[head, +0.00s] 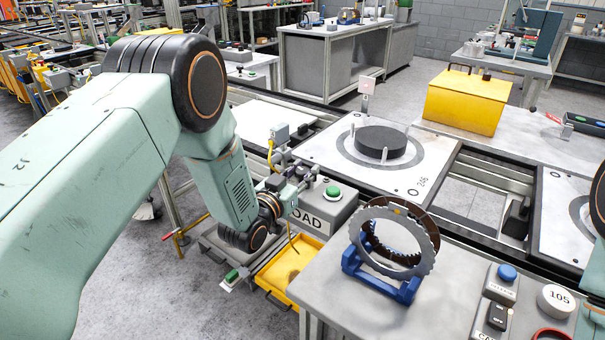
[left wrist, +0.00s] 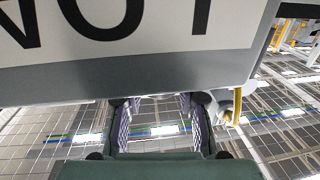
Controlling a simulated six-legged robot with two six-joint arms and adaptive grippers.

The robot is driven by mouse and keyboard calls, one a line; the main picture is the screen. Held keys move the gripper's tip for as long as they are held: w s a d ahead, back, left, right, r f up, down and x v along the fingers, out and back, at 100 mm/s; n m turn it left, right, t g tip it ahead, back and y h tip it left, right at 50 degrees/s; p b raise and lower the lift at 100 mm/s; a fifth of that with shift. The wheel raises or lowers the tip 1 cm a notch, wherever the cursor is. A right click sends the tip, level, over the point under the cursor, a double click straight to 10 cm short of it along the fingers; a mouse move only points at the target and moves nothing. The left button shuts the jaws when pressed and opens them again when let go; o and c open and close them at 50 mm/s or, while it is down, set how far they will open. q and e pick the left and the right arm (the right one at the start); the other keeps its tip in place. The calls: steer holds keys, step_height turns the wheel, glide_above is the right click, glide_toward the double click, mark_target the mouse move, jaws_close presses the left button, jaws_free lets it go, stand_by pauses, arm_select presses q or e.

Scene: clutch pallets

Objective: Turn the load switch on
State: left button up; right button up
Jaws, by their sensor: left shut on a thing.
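A grey box lettered "OAD" (head: 312,222), its first letter hidden by my left arm, has a green button (head: 333,192) on top. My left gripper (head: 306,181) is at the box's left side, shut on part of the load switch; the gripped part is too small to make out. In the left wrist view, the two ridged fingers (left wrist: 160,122) stand below a grey panel with large black letters (left wrist: 110,22) that fills the top. My right gripper is not in view.
A blue stand (head: 380,282) with toothed rings (head: 390,238) is on the bench right of the box. A yellow tray (head: 283,272) is below. A pallet (head: 318,152) with a dark disc (head: 380,143) sits behind. A blue button box (head: 503,280) is at right.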

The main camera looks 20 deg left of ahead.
mark_target(302, 170)
arm_select(q)
steer(key=m+g+h+b, duration=0.1)
steer(key=m+h, duration=0.1)
steer(key=h, duration=0.1)
steer(key=m+g+h+b, duration=0.1)
steer(key=m+g+h, duration=0.1)
steer(key=m+h, duration=0.1)
steer(key=shift+a+f+h, duration=0.1)
steer(key=shift+h, duration=0.4)
steer(key=shift+m+g+h+b, duration=1.35)
steer(key=shift+m+g+h, duration=0.6)
steer(key=shift+g, duration=0.45)
steer(key=o, duration=1.1)
steer(key=shift+o, duration=0.2)
step_height(302, 170, up, 10)
steer(key=shift+r, duration=0.1)
